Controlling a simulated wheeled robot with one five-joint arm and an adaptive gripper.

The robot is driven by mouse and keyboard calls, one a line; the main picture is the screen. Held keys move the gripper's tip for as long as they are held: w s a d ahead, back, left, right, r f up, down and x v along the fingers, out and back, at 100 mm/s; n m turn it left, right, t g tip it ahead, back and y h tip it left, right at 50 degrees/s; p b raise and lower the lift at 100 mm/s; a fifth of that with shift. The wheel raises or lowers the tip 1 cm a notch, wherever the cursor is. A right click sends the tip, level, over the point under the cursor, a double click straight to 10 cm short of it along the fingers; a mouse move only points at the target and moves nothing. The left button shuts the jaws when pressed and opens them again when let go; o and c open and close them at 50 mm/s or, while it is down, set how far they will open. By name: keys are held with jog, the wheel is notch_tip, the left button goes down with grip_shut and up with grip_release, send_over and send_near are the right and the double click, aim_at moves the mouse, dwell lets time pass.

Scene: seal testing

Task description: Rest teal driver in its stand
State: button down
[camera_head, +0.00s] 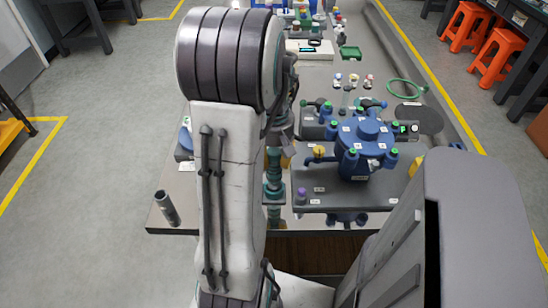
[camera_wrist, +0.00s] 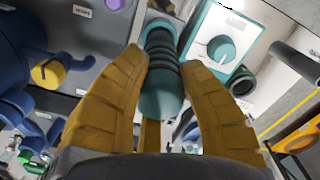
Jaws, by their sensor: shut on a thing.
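The teal driver (camera_wrist: 161,95) is between the two yellow-brown fingers of my gripper (camera_wrist: 163,62) in the wrist view, its rounded teal end towards the camera and its dark ribbed part beyond. In the head view the driver (camera_head: 273,182) shows upright just right of my arm, near the table's front. My gripper is shut on it and mostly hidden there behind my arm. I cannot tell for sure which thing is its stand. A dark ring-shaped opening (camera_wrist: 242,82) lies right of the driver in the wrist view.
A blue domed vessel (camera_head: 362,145) with several ports stands on a grey plate (camera_head: 400,197) to the right. A teal-framed panel with a knob (camera_wrist: 222,48) lies beside the driver in the wrist view.

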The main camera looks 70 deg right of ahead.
jog(key=shift+f+b, duration=0.4)
jog(key=shift+f, duration=0.15)
dwell(1.1)
jog(key=c, duration=0.8)
grip_release()
jog(key=shift+c, duration=0.2)
notch_tip(320, 180, up, 9)
jog(key=p, duration=0.7)
jog(key=shift+p, duration=0.35)
